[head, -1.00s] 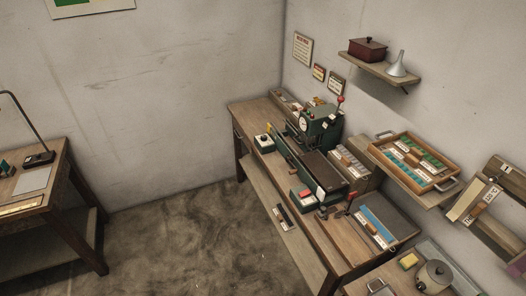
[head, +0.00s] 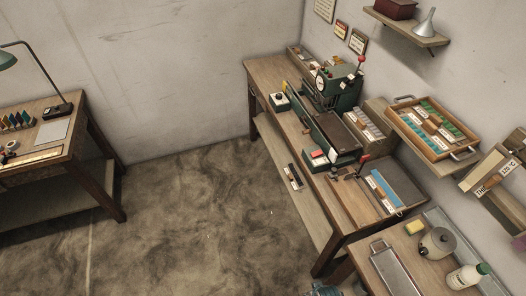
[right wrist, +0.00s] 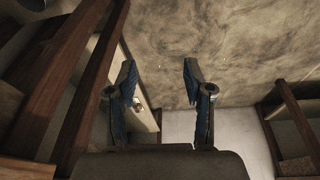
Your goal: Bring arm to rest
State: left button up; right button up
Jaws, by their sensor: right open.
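My right gripper (right wrist: 160,78) shows in the right wrist view with its two blue-padded fingers spread apart. Nothing is between them, and bare floor shows beyond. It hangs clear of the furniture, with wooden legs and rails on both sides of the picture. In the head view a small blue-grey piece shows at the bottom edge; too little of it shows to tell what it is. My left gripper is in neither view. The green machine (head: 335,90) stands on the long wooden bench (head: 270,72) against the right wall.
A front-right table holds a grey lidded pot (head: 438,243), a white bottle (head: 468,277) and a yellow block (head: 415,227). A wooden tray (head: 405,123) sits on a wall shelf. A desk (head: 75,150) stands left. The floor (head: 190,215) between is open.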

jog(key=s+d+f+g, duration=0.1)
jog(key=s+f, duration=0.3)
jog(key=f, duration=0.6)
jog(key=s+d+f, duration=0.1)
jog(key=s+f, duration=0.3)
jog(key=f, duration=0.5)
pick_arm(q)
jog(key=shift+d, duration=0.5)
pick_arm(e)
jog(key=s+d+f, duration=0.2)
jog(key=s+f, duration=0.7)
jog(key=s, duration=0.4)
jog(key=shift+g, duration=0.4)
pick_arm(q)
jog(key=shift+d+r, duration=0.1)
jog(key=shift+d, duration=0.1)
pick_arm(e)
jog(key=shift+s+f, duration=0.1)
jog(key=shift+f, duration=0.05)
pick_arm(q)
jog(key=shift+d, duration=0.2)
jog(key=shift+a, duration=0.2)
pick_arm(e)
jog(key=shift+a, duration=0.15)
